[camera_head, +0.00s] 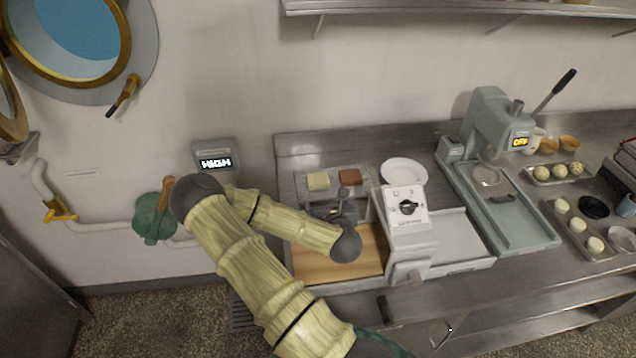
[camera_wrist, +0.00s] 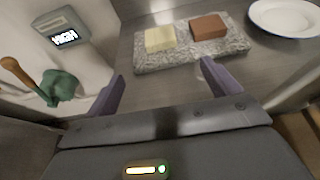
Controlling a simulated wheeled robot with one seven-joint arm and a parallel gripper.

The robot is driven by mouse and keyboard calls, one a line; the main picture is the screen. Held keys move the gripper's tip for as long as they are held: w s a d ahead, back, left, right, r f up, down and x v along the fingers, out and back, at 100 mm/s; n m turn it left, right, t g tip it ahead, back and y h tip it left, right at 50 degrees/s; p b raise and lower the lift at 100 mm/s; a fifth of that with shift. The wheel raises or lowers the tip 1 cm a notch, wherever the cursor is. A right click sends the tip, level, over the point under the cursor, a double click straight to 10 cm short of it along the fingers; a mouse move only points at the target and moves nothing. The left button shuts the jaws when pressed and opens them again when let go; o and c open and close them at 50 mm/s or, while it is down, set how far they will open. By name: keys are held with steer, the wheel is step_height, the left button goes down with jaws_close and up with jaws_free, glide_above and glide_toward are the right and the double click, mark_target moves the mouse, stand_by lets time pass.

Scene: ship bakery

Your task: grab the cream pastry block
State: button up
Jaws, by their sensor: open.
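The cream pastry block (camera_head: 318,181) sits on the left part of a grey speckled stone slab (camera_head: 333,193). In the wrist view the cream block (camera_wrist: 160,39) lies beyond my fingertips, apart from them. A brown block (camera_head: 349,177) sits to its right on the same slab, also clear in the wrist view (camera_wrist: 208,27). My gripper (camera_wrist: 156,80) is open and empty, its two purple-grey fingers spread at the near side of the slab. In the head view my gripper (camera_head: 333,212) is partly hidden by my arm, just in front of the slab.
A white plate (camera_head: 404,172) lies right of the slab. A white machine with a dial (camera_head: 407,208) stands close to the right of my gripper. A wooden board (camera_head: 310,262) lies below my arm. A wall panel reading HIGH (camera_head: 215,160) is at left.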

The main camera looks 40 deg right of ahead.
steer(key=p, duration=0.3)
glide_toward(317, 178)
steer(key=shift+w+d+f, duration=0.25)
steer(key=shift+w+d, duration=0.05)
steer(key=shift+w, duration=0.2)
steer(key=shift+w, duration=0.1)
steer(key=shift+w+d+p, duration=0.2)
steer(key=shift+w+p, duration=0.05)
steer(key=shift+p, duration=0.1)
steer(key=shift+p+x, duration=0.9)
steer(key=shift+x, duration=1.35)
steer(key=shift+f, duration=0.15)
steer(key=shift+c, duration=0.4)
steer(key=c, duration=1)
